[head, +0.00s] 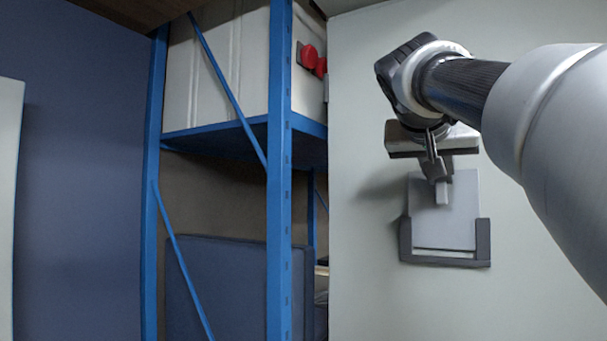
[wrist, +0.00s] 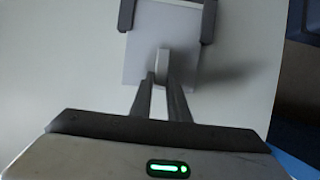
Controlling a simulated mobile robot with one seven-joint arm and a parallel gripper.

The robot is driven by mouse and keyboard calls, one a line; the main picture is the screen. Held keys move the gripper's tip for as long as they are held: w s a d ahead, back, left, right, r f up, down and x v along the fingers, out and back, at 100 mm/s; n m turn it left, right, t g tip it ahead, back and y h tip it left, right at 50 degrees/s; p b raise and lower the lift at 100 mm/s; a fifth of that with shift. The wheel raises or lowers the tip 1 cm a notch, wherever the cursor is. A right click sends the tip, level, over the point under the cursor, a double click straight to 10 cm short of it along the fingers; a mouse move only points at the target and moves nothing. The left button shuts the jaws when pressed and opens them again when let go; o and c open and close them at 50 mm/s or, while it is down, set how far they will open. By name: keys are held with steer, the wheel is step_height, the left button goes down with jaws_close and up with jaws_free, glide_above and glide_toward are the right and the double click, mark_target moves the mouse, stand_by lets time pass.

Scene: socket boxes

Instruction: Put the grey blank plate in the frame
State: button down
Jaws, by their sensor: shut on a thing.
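The grey blank plate (head: 463,210) is a flat light-grey square with a small pale grip tab (head: 442,193). The dark frame (head: 483,243) is U-shaped, open at the top, and fixed to the pale wall. The plate's lower part lies between the frame's side arms, and its upper part stands above them. A thin dark line shows near its lower edge, above the bottom bar. My gripper (head: 438,180) is shut on the tab from above. In the wrist view, the fingers (wrist: 161,92) hold the tab, with the plate (wrist: 190,62) and frame arms (wrist: 208,22) beyond.
A blue metal shelf rack (head: 280,170) stands left of the wall, with a pale box (head: 225,75) on its upper shelf. Red round fittings (head: 309,56) show at that box's right side. The wall (head: 365,290) around the frame is bare.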

steer(key=shift+f+b, duration=0.35)
steer(key=shift+f, duration=0.2)
steer(key=c, duration=1.6)
jaws_free()
steer(key=shift+s, duration=0.1)
